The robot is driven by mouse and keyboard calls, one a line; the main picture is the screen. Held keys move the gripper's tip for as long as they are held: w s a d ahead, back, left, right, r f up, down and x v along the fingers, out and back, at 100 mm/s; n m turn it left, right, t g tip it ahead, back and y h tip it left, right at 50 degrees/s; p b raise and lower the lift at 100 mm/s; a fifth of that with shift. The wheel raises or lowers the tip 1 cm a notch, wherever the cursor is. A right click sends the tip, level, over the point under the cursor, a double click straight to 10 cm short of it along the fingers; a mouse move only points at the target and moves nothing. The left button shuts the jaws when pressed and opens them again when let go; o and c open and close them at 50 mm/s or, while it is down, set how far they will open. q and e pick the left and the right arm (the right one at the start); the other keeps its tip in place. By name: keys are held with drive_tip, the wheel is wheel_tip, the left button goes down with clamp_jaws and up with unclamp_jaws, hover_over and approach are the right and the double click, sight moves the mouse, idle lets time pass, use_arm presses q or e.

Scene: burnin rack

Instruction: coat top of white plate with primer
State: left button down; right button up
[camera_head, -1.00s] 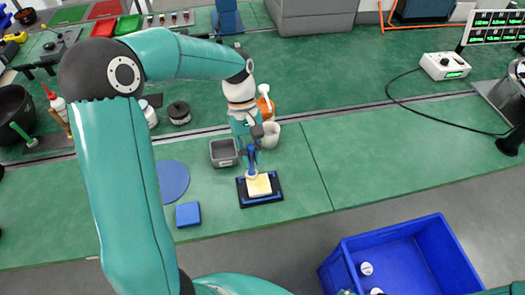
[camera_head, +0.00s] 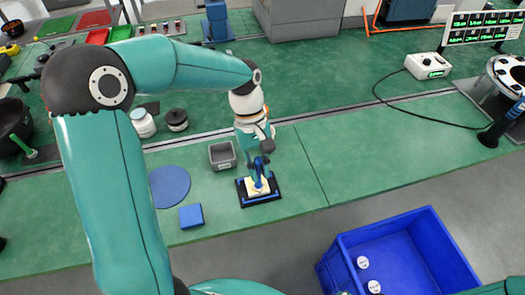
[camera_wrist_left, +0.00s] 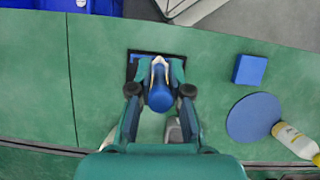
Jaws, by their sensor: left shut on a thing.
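The white plate (camera_head: 250,188), cream-looking, lies flat in a black and blue holder (camera_head: 265,200) near the front edge of the green bench. My left gripper (camera_head: 262,163) is right above the plate, shut on a blue-handled tool (camera_head: 260,179) whose lower end is at the plate. In the left wrist view the tool's blue handle (camera_wrist_left: 160,97) stands between the fingers, over the holder (camera_wrist_left: 133,70). The gripper hides most of the plate there, and I cannot tell whether the tool touches it or how much is coated. My right gripper is not seen.
A grey open box (camera_head: 222,156) stands just left behind the holder. A blue disc (camera_head: 169,186) and blue block (camera_head: 191,216) lie to its left. A blue crate (camera_head: 340,262) stands in front at right. The bench right of the holder is clear.

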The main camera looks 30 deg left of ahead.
sight(258, 161)
use_arm(q)
drive_tip(key=shift+r+p, duration=1.6)
drive_tip(key=shift+r, duration=0.6)
drive_tip(key=shift+f, duration=0.1)
